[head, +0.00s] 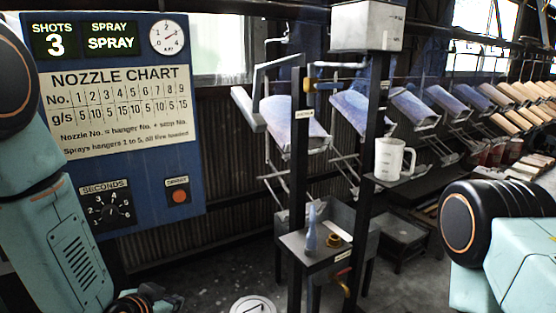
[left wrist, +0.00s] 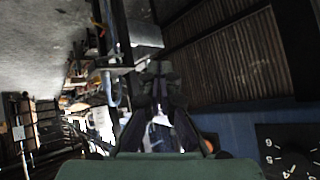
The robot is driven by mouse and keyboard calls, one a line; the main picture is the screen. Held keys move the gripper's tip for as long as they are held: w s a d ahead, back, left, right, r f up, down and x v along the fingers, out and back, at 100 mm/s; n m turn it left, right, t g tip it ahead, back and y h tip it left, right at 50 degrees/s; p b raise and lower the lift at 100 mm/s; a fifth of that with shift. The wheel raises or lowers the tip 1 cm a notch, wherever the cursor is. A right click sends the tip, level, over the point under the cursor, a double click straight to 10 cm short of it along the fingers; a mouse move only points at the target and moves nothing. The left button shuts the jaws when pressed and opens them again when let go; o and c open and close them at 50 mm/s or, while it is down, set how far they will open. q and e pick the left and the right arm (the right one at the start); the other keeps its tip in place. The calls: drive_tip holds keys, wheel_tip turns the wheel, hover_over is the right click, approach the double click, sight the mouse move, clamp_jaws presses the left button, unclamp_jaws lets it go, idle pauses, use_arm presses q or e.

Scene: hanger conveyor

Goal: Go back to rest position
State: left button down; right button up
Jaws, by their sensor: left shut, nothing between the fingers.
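My left gripper (left wrist: 158,78) shows in the left wrist view, its dark fingers drawn together with nothing between them. In the head view my left arm comes down the left edge, in front of the blue panel (head: 185,75), and its hand is mostly cut off by the bottom edge. My right arm shows at the right edge in the head view; its gripper is out of the picture. The panel has a seconds dial (head: 107,209) and a red button (head: 179,196). Its display (head: 55,40) reads SHOTS 3 and SPRAY.
Blue and tan pieces hang behind. A round white disc (head: 253,306) lies on the floor.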

use_arm(q)
drive_tip(key=s+f+n+g+b, duration=0.1)
drive_tip(key=s+f+g, duration=0.2)
drive_tip(key=s+f, duration=0.4)
drive_tip(key=s+f+n+g+b, duration=0.1)
drive_tip(key=s+f, duration=0.6)
drive_tip(key=s, duration=0.7)
drive_tip(key=s+a+f+n+g+y+b, duration=0.1)
drive_tip(key=s+f+n+g, duration=0.1)
drive_tip(key=s+f+g, duration=0.4)
drive_tip(key=s+f, duration=0.1)
drive_tip(key=s, duration=0.4)
drive_tip(key=shift+s+f+n, duration=0.25)
drive_tip(key=shift+f+n, duration=0.05)
drive_tip(key=shift+f, duration=0.1)
drive_tip(key=shift+s, duration=0.1)
